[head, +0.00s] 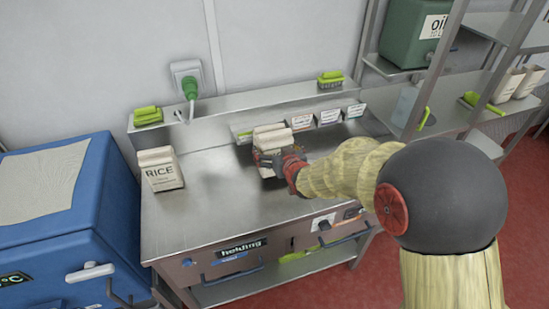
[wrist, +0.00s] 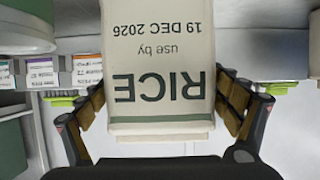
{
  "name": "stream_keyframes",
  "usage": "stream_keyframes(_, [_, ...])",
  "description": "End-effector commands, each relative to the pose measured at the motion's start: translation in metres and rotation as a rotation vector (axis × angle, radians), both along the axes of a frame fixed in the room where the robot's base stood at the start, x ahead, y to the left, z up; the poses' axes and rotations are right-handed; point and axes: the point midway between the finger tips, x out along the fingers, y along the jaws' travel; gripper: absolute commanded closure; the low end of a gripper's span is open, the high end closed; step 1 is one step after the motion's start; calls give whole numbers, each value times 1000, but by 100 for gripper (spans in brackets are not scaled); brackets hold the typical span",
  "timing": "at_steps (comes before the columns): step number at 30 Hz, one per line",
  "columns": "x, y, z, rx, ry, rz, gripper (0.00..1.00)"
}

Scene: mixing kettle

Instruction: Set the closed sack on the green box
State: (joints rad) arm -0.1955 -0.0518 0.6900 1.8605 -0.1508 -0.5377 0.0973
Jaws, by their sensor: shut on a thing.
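My gripper (head: 280,158) is shut on a white RICE sack (head: 270,138), holding it over the back middle of the steel worktop. In the wrist view the sack (wrist: 160,65) is between both fingers, its print upside down. I cannot tell whether it touches the worktop. A second RICE sack (head: 161,171) stands upright at the worktop's left, its top looking folded shut. A dark green box marked "oil" (head: 402,42) is on a shelf at the upper right. Small white boxes with coloured labels (head: 328,117) line the worktop's back; I cannot tell if one counts as green.
A blue cabinet (head: 125,190) stands at the left. Green-topped brushes (head: 148,115) are on the back ledge (head: 250,103). Shelf posts (head: 425,85) and more sacks (head: 507,83) are at the right. The worktop's front middle (head: 235,205) is clear.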

Motion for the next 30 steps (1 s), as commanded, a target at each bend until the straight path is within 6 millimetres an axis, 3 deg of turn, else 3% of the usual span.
stream_keyframes(5, [7, 1, -2, 2, -8, 0, 70])
stream_keyframes(14, [10, 1, -35, 2, -6, 0, 70])
stream_keyframes(26, [10, 1, -39, 2, -8, 0, 70])
stream_keyframes(27, [8, 1, -42, 0, 0, 0, 9])
stream_keyframes(30, [8, 1, -42, 0, 0, 0, 3])
